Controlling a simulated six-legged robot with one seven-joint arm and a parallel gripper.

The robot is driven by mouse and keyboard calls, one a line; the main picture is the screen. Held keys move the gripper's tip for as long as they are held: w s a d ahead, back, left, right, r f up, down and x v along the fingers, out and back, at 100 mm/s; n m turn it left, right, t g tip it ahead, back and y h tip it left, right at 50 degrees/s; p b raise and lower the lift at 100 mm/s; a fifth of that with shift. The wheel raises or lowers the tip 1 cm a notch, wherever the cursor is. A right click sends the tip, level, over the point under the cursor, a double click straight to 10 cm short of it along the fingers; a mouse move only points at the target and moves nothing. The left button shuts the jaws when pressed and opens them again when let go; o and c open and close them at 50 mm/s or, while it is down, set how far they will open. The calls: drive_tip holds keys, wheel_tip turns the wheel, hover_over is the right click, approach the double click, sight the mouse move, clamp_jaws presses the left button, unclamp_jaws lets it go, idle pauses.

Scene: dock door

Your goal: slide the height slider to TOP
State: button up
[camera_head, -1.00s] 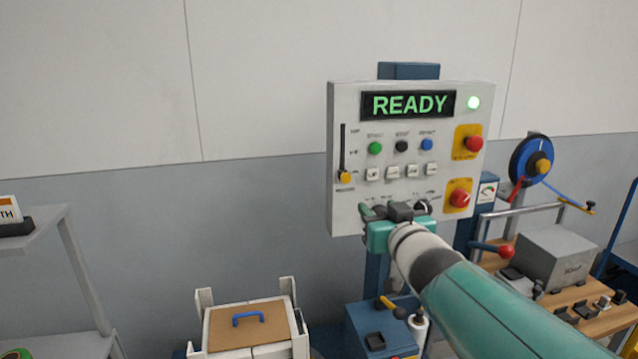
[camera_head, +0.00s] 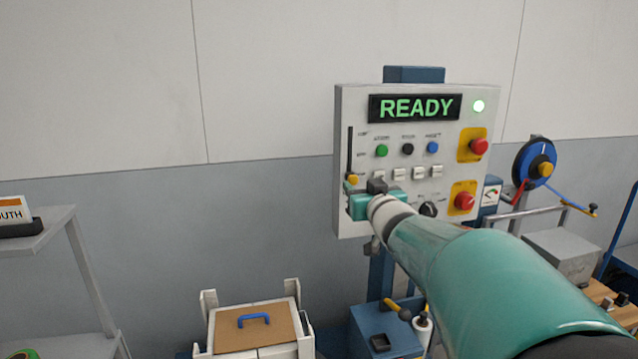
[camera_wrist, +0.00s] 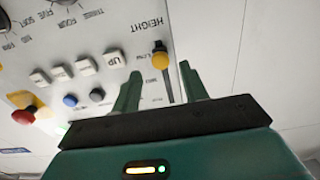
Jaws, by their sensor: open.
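The height slider has a yellow knob (camera_head: 353,180) at the low end of a dark vertical slot (camera_head: 350,152) on the left side of the control panel (camera_head: 400,225). In the wrist view, which is upside down, the knob (camera_wrist: 160,55) sits near the HEIGHT label and the slot runs from it towards my gripper. My gripper (camera_wrist: 157,75) is open, with one green finger on each side of the slot. The knob shows between and just beyond the fingertips, not visibly gripped. In the head view my gripper (camera_head: 352,188) is at the knob and partly covers the panel below it.
The panel also carries green, black and blue buttons (camera_head: 432,147), several white keys, and red knobs on yellow plates (camera_head: 479,147) at right. The display (camera_head: 413,107) reads READY. A crate with a blue-handled lid (camera_head: 254,320) stands below left. Wall left of the panel is clear.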

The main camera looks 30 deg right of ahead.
drive_tip(key=shift+x, duration=1.45)
clamp_jaws()
wheel_tip(320, 180, up, 11)
drive_tip(key=shift+f, duration=0.15)
unclamp_jaws()
